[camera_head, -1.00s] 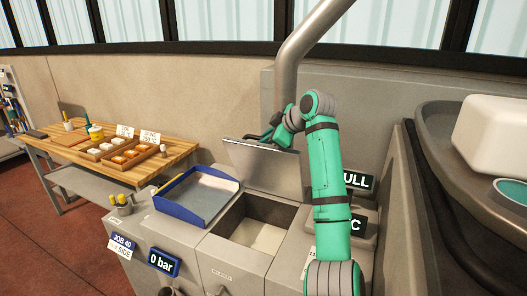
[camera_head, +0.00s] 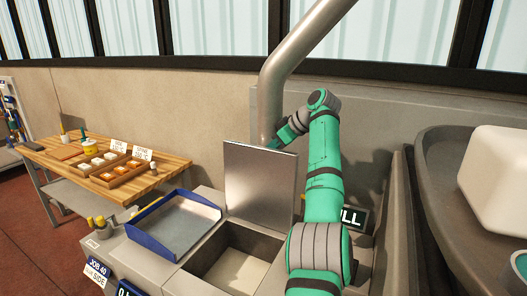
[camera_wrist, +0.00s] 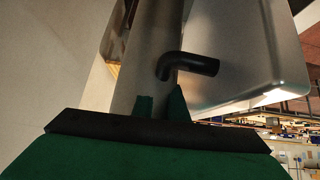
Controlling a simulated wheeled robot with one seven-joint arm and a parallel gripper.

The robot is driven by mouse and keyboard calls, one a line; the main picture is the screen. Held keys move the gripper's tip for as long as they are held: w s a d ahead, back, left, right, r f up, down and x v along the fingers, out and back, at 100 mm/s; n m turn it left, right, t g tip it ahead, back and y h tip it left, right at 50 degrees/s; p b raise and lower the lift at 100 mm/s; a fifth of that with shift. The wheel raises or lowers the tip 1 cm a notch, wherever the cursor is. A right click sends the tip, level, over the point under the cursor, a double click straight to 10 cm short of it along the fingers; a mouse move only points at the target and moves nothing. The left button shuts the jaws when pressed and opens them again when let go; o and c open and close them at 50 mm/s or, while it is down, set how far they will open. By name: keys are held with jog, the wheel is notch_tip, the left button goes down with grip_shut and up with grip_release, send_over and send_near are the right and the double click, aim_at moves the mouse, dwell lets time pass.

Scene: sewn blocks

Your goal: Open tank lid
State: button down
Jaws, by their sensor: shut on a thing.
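The tank lid (camera_head: 260,185) is a flat grey metal panel standing about upright at the back of the open tank (camera_head: 236,262). The tank's square opening shows a pale inside. My gripper (camera_head: 277,144) is at the lid's upper right, partly hidden behind it. In the wrist view the lid (camera_wrist: 255,50) fills the upper right, with a black bent handle (camera_wrist: 195,64) sticking out. My gripper's fingers (camera_wrist: 161,104) point at this handle and are shut on it, though the exact contact is hard to see.
A blue-rimmed tray (camera_head: 175,226) lies left of the opening. A thick grey pipe (camera_head: 290,75) rises close behind my gripper. A wooden table (camera_head: 105,165) with small boxes stands at left. A dark rounded counter (camera_head: 440,200) with a white block (camera_head: 495,170) is at right.

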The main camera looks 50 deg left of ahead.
jog(key=shift+w+d+f, duration=0.15)
jog(key=shift+w, duration=0.05)
jog(key=c, duration=1.8)
grip_release()
jog(key=shift+o, duration=0.2)
jog(key=shift+s+a, duration=0.2)
jog(key=v, duration=1)
jog(key=shift+w+d+r, duration=0.2)
jog(key=shift+r, duration=0.15)
jog(key=shift+d, duration=0.1)
jog(key=shift+s, duration=0.25)
